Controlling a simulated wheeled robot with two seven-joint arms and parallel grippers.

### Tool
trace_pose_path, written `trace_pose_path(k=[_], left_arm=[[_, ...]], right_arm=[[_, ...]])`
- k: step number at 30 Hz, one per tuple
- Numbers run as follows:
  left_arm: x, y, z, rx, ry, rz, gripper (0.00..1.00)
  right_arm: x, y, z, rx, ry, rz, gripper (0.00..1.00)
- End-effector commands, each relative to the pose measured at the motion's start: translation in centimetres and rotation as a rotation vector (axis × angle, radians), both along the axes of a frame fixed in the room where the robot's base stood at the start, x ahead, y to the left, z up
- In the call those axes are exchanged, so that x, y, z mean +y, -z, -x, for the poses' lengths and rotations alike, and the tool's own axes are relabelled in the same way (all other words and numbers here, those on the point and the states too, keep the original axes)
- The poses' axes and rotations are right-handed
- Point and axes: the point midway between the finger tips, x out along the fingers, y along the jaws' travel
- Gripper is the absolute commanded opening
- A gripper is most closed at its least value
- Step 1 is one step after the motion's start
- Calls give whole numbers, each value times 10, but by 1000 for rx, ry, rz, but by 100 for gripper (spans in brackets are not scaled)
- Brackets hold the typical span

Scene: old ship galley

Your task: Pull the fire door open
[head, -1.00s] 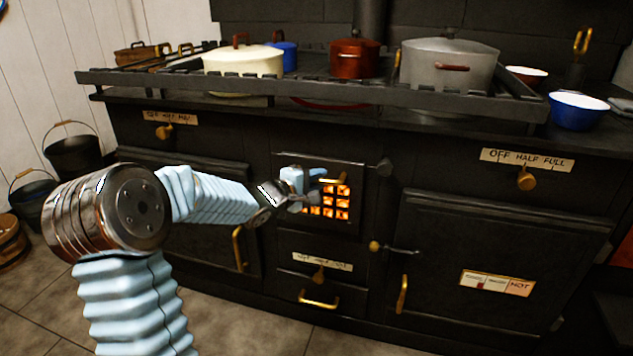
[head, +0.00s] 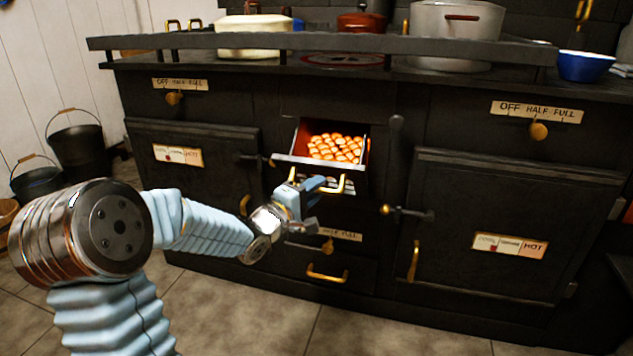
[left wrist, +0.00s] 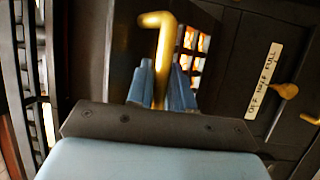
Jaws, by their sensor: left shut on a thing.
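The fire door (head: 312,163) is in the middle of the black stove in the head view. It is tipped outward at its top edge, and glowing coals (head: 335,148) show in the red-lit opening behind it. Its brass handle (head: 330,186) is on its front, partly hidden by my left gripper (head: 314,190). In the left wrist view the brass handle (left wrist: 158,60) stands between the two blue fingers of my left gripper (left wrist: 161,85), which is shut on it. The door's barred grille glows to the right there. My right gripper is not in view.
An oven door (head: 505,230) with a brass handle is at right, another (head: 195,165) at left. A drawer with a brass pull (head: 327,275) sits below. Pots stand on the railed stovetop. Black buckets (head: 78,145) stand at left. The tiled floor in front is clear.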

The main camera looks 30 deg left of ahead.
Motion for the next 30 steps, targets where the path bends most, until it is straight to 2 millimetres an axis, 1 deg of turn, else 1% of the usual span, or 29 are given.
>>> trace_pose_path(k=[1, 7, 23, 24, 26, 27, 30], left_arm=[[0, 6, 1, -1, 0, 1, 0], [-1, 15, 4, -2, 0, 0, 0], [-1, 17, 5, -5, 0, 1, 0], [-1, 17, 5, -5, 0, 1, 26], [-1, 17, 5, -5, 0, 1, 35], [-1, 17, 5, -5, 0, 1, 41], [-1, 16, 5, -6, 0, 0, 42]], right_arm=[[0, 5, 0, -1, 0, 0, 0], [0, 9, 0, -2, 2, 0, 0], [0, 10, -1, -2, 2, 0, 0], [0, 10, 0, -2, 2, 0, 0], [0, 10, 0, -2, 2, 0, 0], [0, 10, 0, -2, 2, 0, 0], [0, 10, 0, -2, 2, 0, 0]])
